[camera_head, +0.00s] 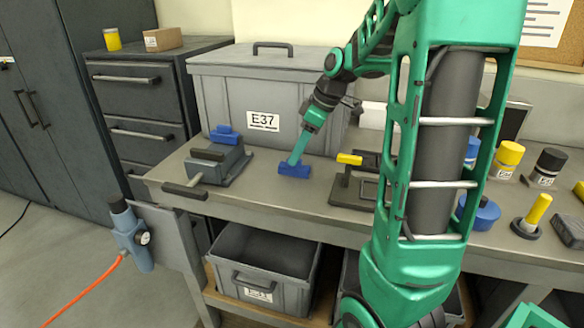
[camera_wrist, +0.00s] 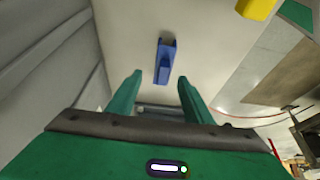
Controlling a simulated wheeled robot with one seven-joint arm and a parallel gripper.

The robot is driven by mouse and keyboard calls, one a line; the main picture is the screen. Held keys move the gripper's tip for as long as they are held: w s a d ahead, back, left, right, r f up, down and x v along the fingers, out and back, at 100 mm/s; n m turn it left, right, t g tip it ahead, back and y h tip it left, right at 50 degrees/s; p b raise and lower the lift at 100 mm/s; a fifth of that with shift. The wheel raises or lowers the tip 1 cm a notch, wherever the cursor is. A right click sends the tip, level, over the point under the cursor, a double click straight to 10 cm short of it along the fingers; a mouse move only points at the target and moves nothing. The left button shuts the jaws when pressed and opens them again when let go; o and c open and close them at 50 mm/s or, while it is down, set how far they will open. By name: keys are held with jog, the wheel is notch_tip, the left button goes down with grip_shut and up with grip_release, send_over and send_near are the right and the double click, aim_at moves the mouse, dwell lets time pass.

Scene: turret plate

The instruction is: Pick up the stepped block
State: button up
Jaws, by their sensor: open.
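A blue block (camera_head: 294,170), which looks like the stepped block, lies on the grey workbench (camera_head: 262,192) in front of the large grey bin. In the wrist view the blue block (camera_wrist: 166,60) appears long and narrow with a raised or stepped end, just beyond the fingertips and roughly in line with the gap. My gripper (camera_head: 298,158) points down right above the block, close to it. The wrist view shows my gripper (camera_wrist: 160,78) with its two green fingers apart and nothing between them. Whether the fingertips touch the block cannot be told.
A dark clamp with a yellow handle (camera_head: 349,159) stands right. The large bin (camera_head: 225,95) is close behind. Yellow, black and blue items stand farther right.

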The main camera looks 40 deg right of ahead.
jog(key=x, duration=0.4)
jog(key=shift+s+a, duration=0.1)
jog(key=shift+c, duration=0.7)
jog(key=c, duration=1)
jog(key=shift+r, duration=0.15)
